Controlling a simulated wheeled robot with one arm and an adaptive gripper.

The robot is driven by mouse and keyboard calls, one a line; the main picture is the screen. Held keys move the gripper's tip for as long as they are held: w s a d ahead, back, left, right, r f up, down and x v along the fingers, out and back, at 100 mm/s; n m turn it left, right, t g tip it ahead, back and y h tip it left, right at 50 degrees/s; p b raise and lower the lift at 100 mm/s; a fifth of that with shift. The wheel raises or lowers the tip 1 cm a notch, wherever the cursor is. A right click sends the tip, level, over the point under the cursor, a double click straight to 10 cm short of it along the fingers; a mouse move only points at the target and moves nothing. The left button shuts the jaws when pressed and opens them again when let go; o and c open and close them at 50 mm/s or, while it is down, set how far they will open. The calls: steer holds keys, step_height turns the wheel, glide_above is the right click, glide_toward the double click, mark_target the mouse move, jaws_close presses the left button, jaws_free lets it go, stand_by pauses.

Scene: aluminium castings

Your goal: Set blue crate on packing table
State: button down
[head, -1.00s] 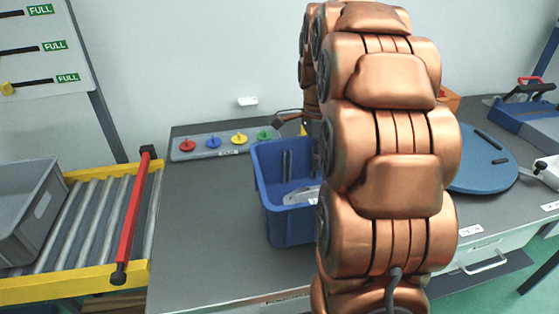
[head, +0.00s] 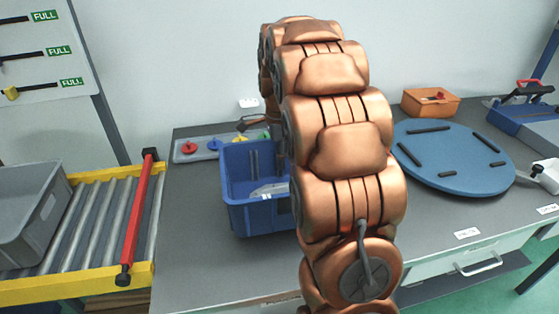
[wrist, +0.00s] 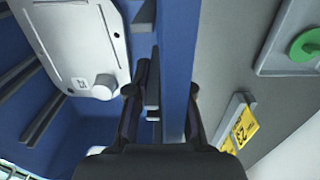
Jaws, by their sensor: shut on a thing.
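The blue crate (head: 258,218) is at the left part of the grey packing table (head: 190,265), partly hidden behind my arm. It looks upright; whether its base touches the table I cannot tell. A pale metal casting lies inside it and shows in the wrist view (wrist: 75,40). In the wrist view my gripper (wrist: 168,95) is shut on the crate's side wall (wrist: 180,45), one finger inside and one outside. In the head view the arm hides most of the gripper.
A grey panel with coloured knobs (head: 187,148) stands behind the crate. A roller conveyor (head: 88,215) with a red bar (head: 137,215) and grey bin (head: 28,225) is at left. At right are a blue round plate (head: 455,165) and orange bin (head: 418,106).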

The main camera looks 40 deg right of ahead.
steer(key=shift+f, duration=0.85)
steer(key=c, duration=1)
jaws_free()
steer(key=shift+c, duration=0.2)
step_height(320, 180, up, 12)
steer(key=shift+w+d+r+b, duration=0.1)
steer(key=shift+w+b, duration=0.05)
steer(key=shift+b, duration=0.6)
